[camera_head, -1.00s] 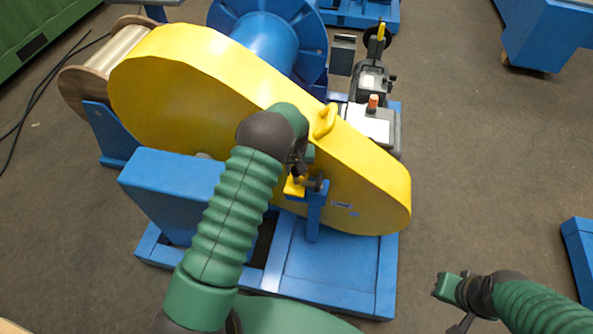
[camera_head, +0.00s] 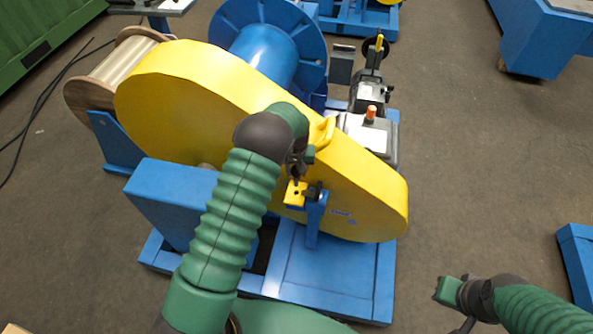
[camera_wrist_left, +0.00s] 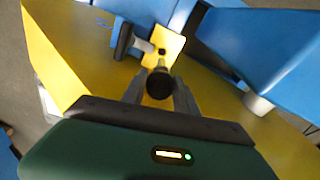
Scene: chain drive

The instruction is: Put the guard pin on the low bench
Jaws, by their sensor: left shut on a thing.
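My left gripper (camera_head: 297,172) is at the front face of the big yellow guard, just above a small yellow tab (camera_head: 293,197) beside a blue post. In the left wrist view its fingers (camera_wrist_left: 158,92) are shut on a dark round-headed piece, which I take to be the guard pin (camera_wrist_left: 160,83). The yellow tab (camera_wrist_left: 160,42) with a dark hole shows beyond the pin head. I cannot tell whether the pin's shank is clear of the tab. My right gripper (camera_head: 447,290) hangs over the floor at lower right, its jaws too small to read. I cannot identify the low bench.
The yellow guard (camera_head: 200,95) fills the middle, on a blue base frame (camera_head: 335,268). A black handle (camera_head: 317,190) sits at the blue post (camera_head: 312,222). A blue block (camera_head: 578,250) stands at the right edge. The floor (camera_head: 480,190) right of the machine is clear.

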